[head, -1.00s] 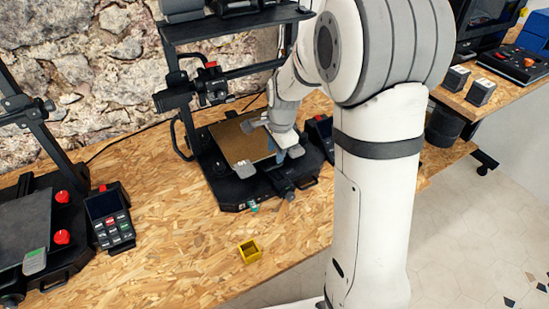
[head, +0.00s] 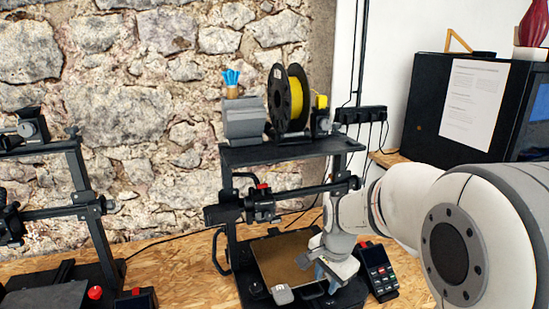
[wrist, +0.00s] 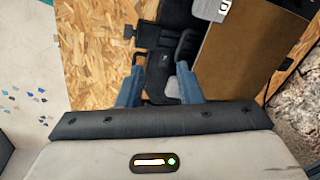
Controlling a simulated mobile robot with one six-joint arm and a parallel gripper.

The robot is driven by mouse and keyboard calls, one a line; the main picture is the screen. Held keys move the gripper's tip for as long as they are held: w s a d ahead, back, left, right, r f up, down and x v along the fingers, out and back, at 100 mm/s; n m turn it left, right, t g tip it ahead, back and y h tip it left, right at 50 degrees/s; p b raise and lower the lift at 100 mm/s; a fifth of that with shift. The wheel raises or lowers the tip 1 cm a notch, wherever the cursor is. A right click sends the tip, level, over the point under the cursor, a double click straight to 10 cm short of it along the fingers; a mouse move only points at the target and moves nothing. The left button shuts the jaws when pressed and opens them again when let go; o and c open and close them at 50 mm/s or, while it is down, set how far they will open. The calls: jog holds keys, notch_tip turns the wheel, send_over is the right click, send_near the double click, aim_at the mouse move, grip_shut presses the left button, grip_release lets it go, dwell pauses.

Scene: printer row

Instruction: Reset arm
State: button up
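My arm reaches in from the right in the head view. My gripper (head: 324,273) is at the front right of the middle printer's bed (head: 285,258). In the wrist view my gripper (wrist: 160,85) shows two blue fingers apart with a gap between them. The gap holds nothing that I can see; the dark printer base (wrist: 158,72) lies beyond it. The brown bed plate (wrist: 245,60) is to the right of the fingers.
The middle printer's frame (head: 228,215) and yellow spool (head: 305,97) stand close to my arm. A keypad controller (head: 378,271) lies right of my gripper. Another printer (head: 85,205) is at left. A black enclosure (head: 460,105) stands at right. Bare wooden table (wrist: 95,45) shows in the wrist view.

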jog(key=s+d+r+n, duration=0.1)
jog(key=s+r+n, duration=0.1)
jog(key=s+n, duration=0.3)
jog(key=s+d+r+n, duration=0.1)
jog(key=s+n, duration=0.4)
jog(key=s, duration=0.8)
jog(key=shift+r+n+h, duration=0.3)
jog(key=shift+r+n, duration=0.1)
jog(key=shift+r, duration=0.4)
